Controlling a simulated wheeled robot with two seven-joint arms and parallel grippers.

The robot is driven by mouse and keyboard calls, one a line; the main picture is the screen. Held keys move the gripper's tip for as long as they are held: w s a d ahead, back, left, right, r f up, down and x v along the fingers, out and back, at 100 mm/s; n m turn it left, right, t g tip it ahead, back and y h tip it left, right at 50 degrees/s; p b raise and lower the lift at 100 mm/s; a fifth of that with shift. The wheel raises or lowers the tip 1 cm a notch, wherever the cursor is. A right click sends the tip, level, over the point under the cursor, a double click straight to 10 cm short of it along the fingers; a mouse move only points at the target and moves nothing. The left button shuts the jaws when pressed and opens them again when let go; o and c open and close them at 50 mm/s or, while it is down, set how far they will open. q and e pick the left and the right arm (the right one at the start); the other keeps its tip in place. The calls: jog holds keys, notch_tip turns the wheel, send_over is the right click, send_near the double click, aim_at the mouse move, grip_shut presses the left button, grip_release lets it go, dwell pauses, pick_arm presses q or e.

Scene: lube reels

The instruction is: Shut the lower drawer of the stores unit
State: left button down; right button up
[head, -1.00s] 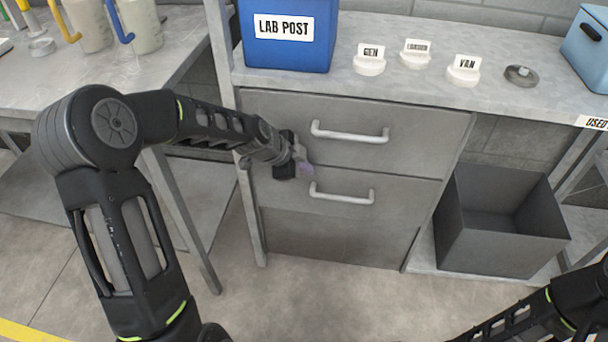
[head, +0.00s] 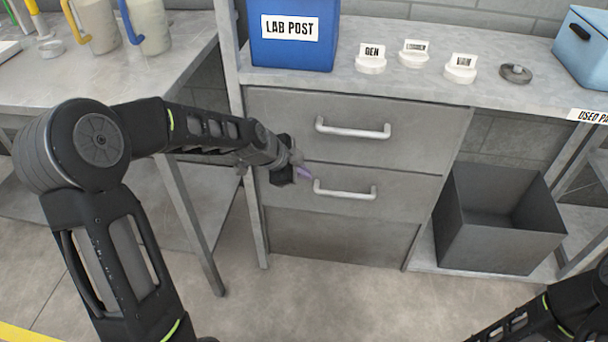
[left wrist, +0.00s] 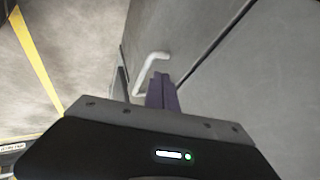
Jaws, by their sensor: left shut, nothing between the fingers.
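The lower drawer (head: 400,203) of the grey stores unit has a pale bar handle (head: 345,190). Its front looks about flush with the upper drawer (head: 285,112); I cannot tell whether a small gap is left. My left gripper (head: 304,173) is shut and empty, its purple fingertips by the left end of the lower handle. In the left wrist view the shut fingers (left wrist: 161,92) point at the drawer front beside the handle (left wrist: 152,65), near the dark seam between the drawers. I cannot tell whether they touch. My right gripper is out of view.
The unit's top carries a blue LAB POST box (head: 294,40), several white labelled pieces (head: 371,60) and a light blue box (head: 585,50). A dark open bin (head: 500,230) stands right of the drawers. A workbench (head: 110,78) is at left. The floor in front is clear.

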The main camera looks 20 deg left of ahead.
pick_arm(q)
jog(key=v, duration=0.7)
jog(key=shift+s+r, duration=0.2)
jog(key=shift+r, duration=0.05)
jog(key=shift+a, duration=0.1)
